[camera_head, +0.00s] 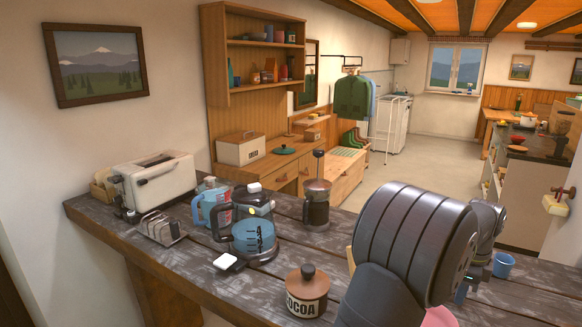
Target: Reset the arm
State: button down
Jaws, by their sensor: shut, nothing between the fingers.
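My arm (410,255) fills the lower right of the head view. Its thick dark grey links rise in front of the wooden counter (345,225) and bend over to the right. A smaller joint of my arm (487,225) shows behind the big ribbed link, with a small green light below it. My gripper's fingers cannot be made out; they are hidden behind the arm links or out of the picture. No object is seen held.
On the counter stand a cocoa jar (307,291) close left of my arm, a French press (317,200), a glass kettle (253,230), a blue measuring jug (212,202), a toast rack (162,230) and a toaster (157,180). A blue cup (503,265) stands right of my arm.

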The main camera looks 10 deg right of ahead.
jog(key=shift+w+a, duration=0.6)
jog(key=shift+w, duration=0.1)
jog(key=shift+s+d+r, duration=0.1)
jog(key=shift+s+d, duration=0.35)
jog(key=shift+s, duration=0.05)
jog(key=shift+w, duration=0.1)
